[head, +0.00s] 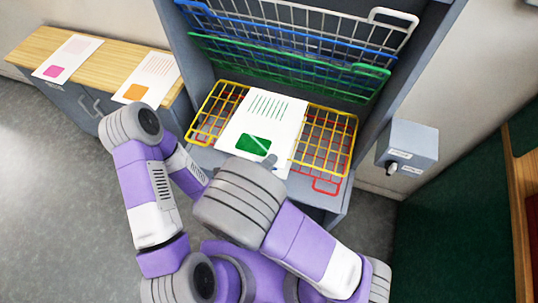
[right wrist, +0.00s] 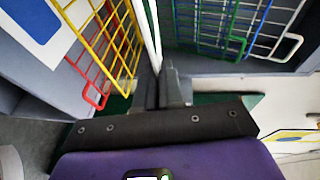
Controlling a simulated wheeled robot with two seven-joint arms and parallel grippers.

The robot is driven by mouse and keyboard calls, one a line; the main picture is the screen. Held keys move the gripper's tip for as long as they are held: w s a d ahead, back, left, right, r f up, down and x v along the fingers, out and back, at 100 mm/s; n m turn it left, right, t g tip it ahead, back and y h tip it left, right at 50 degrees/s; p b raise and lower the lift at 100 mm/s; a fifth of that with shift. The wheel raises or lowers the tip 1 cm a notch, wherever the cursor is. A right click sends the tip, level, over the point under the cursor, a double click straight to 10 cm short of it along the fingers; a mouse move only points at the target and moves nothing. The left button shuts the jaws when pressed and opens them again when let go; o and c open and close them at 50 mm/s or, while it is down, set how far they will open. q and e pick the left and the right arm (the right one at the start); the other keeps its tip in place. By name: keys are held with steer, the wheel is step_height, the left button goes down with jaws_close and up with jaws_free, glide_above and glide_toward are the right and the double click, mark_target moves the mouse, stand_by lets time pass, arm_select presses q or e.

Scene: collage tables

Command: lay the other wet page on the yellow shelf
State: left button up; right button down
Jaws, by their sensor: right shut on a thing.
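The white page with a green block and green lines (head: 262,112) is over the yellow shelf (head: 326,143), its near edge in my right gripper (head: 268,162). In the right wrist view the page shows edge-on as a thin white strip (right wrist: 153,35) running into the shut fingers (right wrist: 161,78). There the yellow shelf (right wrist: 112,35) is left of the page, with a gap between them near the fingers. The yellow shelf is folded down and its middle is hidden by the page. My left arm shows, but its gripper is hidden.
A red shelf (head: 326,186) lies below the yellow one. Green (head: 350,88), blue (head: 300,35) and white (head: 340,20) shelves are raised above. Pages with a pink block (head: 68,57) and an orange block (head: 150,78) lie on the wooden counter (head: 100,50). A grey box (head: 410,143) stands right.

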steer(key=w+d+f+b, duration=0.2)
steer(key=w+f+b, duration=0.5)
steer(key=f, duration=0.3)
steer(key=shift+d+f+b, duration=0.15)
steer(key=shift+b, duration=0.65)
steer(key=shift+c, duration=2.2)
jaws_free()
steer(key=shift+f, duration=0.2)
steer(key=shift+f+b, duration=0.45)
steer(key=shift+f, duration=1.05)
